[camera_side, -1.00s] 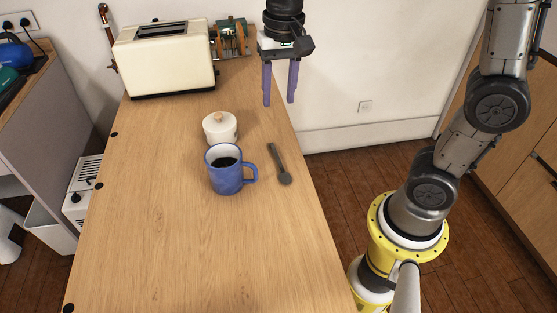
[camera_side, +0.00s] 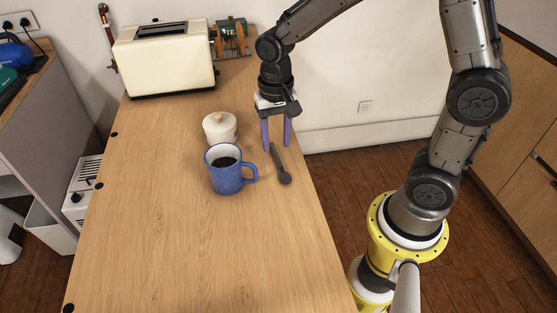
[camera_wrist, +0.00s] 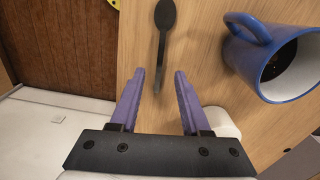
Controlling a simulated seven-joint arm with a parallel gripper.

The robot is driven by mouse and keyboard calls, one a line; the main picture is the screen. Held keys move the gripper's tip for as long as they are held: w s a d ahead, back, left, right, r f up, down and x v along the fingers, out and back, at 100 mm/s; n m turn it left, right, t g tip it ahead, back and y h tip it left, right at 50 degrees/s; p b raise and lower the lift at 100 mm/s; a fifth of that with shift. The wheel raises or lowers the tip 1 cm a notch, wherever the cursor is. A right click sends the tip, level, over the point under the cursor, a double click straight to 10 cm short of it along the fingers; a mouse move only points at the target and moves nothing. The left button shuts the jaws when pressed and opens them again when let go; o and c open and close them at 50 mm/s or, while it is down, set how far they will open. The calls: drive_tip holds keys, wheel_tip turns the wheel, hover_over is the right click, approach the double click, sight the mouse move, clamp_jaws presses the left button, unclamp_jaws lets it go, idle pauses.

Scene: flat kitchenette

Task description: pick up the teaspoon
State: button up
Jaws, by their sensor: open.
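The teaspoon (camera_side: 281,168) is dark grey and lies flat on the wooden counter, right of the blue mug. In the wrist view the teaspoon (camera_wrist: 163,38) has its bowl at the top and its thin handle end pointing down between my fingertips. My gripper (camera_side: 277,147) is open, with its two purple fingers pointing down near the handle end. In the wrist view my gripper (camera_wrist: 158,72) has one finger on each side of the handle's end. No contact shows, and I cannot tell the exact height of the fingertips above the counter.
A blue mug (camera_side: 226,178) of dark liquid stands left of the teaspoon, its handle toward it. A white lidded pot (camera_side: 219,129) stands behind the mug. A cream toaster (camera_side: 165,68) is at the back. The counter (camera_side: 200,250) is clear in front; its right edge is close.

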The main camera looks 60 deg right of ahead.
sight(277, 154)
wheel_tip(277, 154, down, 3)
drive_tip(key=shift+d+f, duration=0.1)
drive_tip(key=shift+f, duration=0.1)
clamp_jaws()
idle(0.3)
